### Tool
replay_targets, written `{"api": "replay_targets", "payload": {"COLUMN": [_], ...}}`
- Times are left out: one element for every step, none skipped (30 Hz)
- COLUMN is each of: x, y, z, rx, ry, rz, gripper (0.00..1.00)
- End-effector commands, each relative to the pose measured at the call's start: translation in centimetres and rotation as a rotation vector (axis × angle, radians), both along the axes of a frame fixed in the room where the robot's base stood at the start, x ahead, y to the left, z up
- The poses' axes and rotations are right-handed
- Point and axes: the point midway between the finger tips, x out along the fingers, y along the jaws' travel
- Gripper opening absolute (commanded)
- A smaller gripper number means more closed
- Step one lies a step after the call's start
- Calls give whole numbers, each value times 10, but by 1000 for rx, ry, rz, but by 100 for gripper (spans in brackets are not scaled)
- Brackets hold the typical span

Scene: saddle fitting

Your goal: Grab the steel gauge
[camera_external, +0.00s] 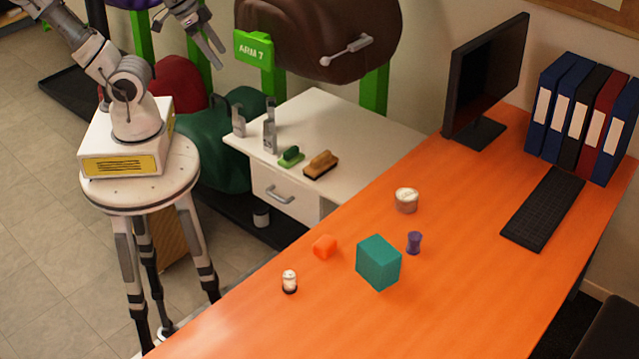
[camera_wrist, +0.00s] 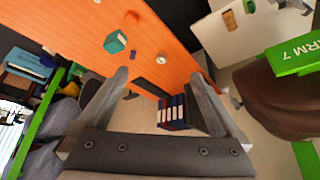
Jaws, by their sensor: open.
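A slim silver-grey metal tool (camera_external: 346,49), which looks like the steel gauge, lies against the side of the brown saddle (camera_external: 310,25) at the top of the external view. My gripper (camera_external: 221,58) is at the top left of the external view, to the left of the saddle and the green "ARM 7" sign, well apart from the tool. In the wrist view its two fingers are spread, with nothing between them (camera_wrist: 158,88).
The green sign (camera_external: 254,48) stands between my gripper and the saddle. Below, a white desk (camera_external: 350,118) holds brushes (camera_external: 320,164) and upright grey metal items (camera_external: 269,136). The orange table (camera_external: 470,240) carries a teal box (camera_external: 379,262), small objects, a monitor (camera_external: 486,75) and binders.

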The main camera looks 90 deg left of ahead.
Motion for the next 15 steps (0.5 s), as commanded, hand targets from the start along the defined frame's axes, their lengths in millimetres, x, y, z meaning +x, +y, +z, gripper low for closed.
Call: {"api": "replay_targets", "payload": {"x": [0, 0, 0, 0, 0, 0, 0, 0, 0, 0, 0, 0, 1, 1, 2], "y": [0, 0, 0, 0, 0, 0, 0, 0, 0, 0, 0, 0, -1, -1, -3], "z": [0, 0, 0, 0, 0, 0, 0, 0, 0, 0, 0, -1, -2, -5, -11], "rx": [0, 0, 0, 0, 0, -1, -1, -1, -1, -1, -1, -1, -5, -11, -22], "ry": [0, 0, 0, 0, 0, 0, 0, 0, 0, 0, -1, 1, 5, 12, 27], "rz": [0, 0, 0, 0, 0, 0, 0, 0, 0, 0, 0, 0, 2, 6, 12], "gripper": [91, 86, 78, 74, 74, 74, 74, 74, 74, 74, 74, 74, 74, 74, 74]}}
